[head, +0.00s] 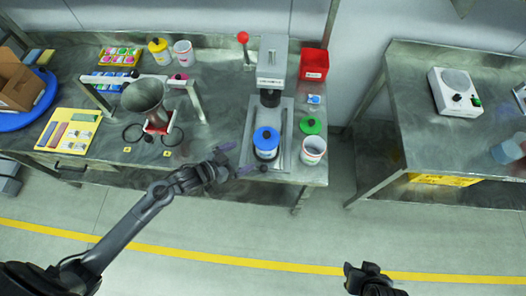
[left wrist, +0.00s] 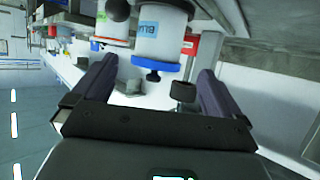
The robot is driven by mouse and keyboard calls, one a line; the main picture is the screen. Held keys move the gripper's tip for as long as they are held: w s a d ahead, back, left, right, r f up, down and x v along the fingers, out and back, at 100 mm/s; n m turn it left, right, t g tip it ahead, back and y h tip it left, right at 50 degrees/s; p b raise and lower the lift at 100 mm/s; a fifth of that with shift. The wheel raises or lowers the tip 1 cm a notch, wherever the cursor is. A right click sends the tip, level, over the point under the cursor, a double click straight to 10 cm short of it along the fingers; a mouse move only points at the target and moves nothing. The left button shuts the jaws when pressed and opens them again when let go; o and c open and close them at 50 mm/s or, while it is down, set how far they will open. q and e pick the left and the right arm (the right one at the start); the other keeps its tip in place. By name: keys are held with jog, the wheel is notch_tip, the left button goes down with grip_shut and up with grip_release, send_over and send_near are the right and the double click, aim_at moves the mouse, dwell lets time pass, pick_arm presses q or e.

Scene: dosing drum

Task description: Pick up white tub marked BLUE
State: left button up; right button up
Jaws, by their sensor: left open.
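The white tub marked BLUE (head: 266,153) stands upright with its blue lid on a metal plate at the front of the bench, below the press. In the left wrist view the tub (left wrist: 160,28) appears upside down, with its BLUE label and blue lid showing beyond the fingers. My left gripper (head: 238,160) is open and empty, just left of the tub and pointing toward it, apart from it. In the left wrist view the gripper (left wrist: 157,72) has its two fingers spread wide. My right gripper (head: 362,272) is at the bottom of the head view, over the floor; its jaws are unclear.
The press (head: 272,65) stands behind. A funnel stand (head: 150,100), yellow tray (head: 68,131) and red bin (head: 314,64) share the bench. A second bench (head: 415,130) stands across a gap.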

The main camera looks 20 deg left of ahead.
aim_at(257, 148)
pick_arm(q)
jog(key=x, duration=0.5)
jog(key=shift+w+b, duration=0.15)
jog(key=shift+b, duration=0.15)
jog(key=shift+r+x, duration=0.1)
jog(key=shift+x, duration=1.45)
jog(key=shift+r+x, duration=0.15)
jog(key=shift+x, duration=1.4)
jog(key=shift+d, duration=0.1)
jog(key=shift+c, duration=0.2)
jog(key=c, duration=0.7)
